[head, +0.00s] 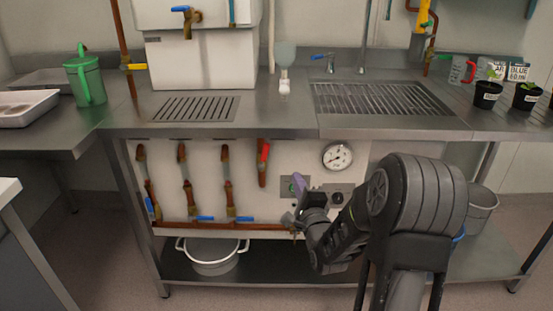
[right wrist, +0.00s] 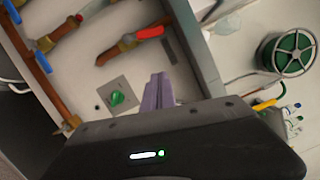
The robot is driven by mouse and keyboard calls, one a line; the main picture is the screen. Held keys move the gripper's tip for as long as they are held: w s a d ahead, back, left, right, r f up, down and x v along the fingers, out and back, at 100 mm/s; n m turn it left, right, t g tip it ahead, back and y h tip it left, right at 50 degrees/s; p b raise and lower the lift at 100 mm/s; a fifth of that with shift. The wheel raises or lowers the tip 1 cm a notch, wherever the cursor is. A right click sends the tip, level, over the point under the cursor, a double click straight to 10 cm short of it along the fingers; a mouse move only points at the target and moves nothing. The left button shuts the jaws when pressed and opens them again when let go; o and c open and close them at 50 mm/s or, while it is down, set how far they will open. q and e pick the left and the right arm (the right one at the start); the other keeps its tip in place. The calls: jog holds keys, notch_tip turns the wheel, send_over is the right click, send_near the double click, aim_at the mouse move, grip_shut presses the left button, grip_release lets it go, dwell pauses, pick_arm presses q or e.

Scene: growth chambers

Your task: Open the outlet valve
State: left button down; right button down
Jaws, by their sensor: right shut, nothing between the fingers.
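Several brass valves on copper pipes are on the white panel under the bench. One has a red handle (head: 264,152), which points down along its pipe; it also shows in the right wrist view (right wrist: 148,32). Lower valves have blue handles (head: 204,218), and a blue-handled tap (head: 187,14) is on the white tank above. No label shows which is the outlet valve. My right gripper (head: 298,186) is shut and empty, its purple fingers before the panel near a green knob (right wrist: 117,98) on a grey plate. They are apart from the red handle. My left gripper is out of view.
A round gauge (head: 338,156) and a black knob (head: 337,197) are close to my right gripper. A steel bench (head: 285,122) overhangs the panel. A white pot (head: 214,262) stands on the lower shelf and a grey bucket (head: 482,212) at the right.

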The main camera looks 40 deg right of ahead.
aim_at(264, 157)
jog(key=shift+w+f, duration=0.1)
jog(key=w+r, duration=0.1)
jog(key=w, duration=1)
jog(key=shift+w+d+r, duration=0.2)
jog(key=shift+d+r, duration=0.1)
jog(key=shift+d, duration=0.15)
jog(key=w+a+r+n+b, duration=0.1)
jog(key=b, duration=0.3)
jog(key=shift+a+b, duration=0.1)
jog(key=shift+b, duration=0.25)
